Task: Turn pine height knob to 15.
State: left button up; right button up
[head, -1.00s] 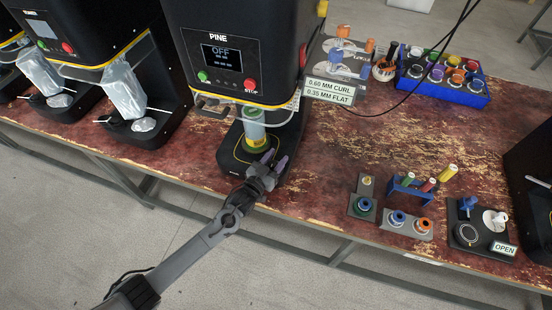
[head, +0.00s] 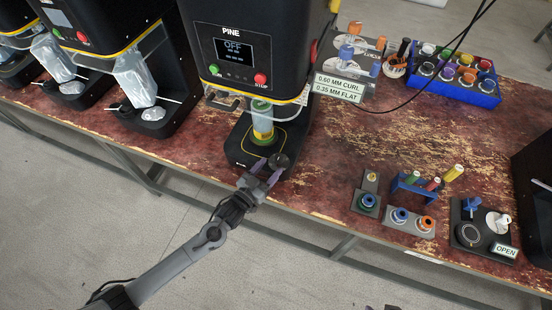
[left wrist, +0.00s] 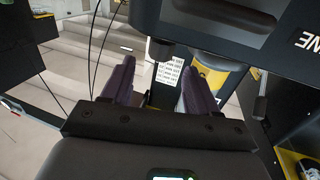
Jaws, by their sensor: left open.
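The black PINE machine (head: 250,60) stands at the back of the bench, its screen (head: 234,50) reading OFF above small dim marks. A can with a green and yellow body (head: 263,125) stands on its base. A dark round knob (head: 279,160) sits at the base's front right corner; no number on it is readable. My left gripper (head: 267,172) is open at that corner, its purple fingers close to the knob. In the left wrist view the open fingers (left wrist: 155,80) point toward a dark knob-like cylinder (left wrist: 160,48); contact cannot be told. My right gripper is not in view.
Similar machines (head: 125,50) stand to the left. Small coloured parts on holders (head: 410,217) and an OPEN-labelled fixture (head: 470,240) sit front right. The bench between is clear.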

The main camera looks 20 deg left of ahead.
pick_arm(q)
jog(key=shift+v, duration=1.25)
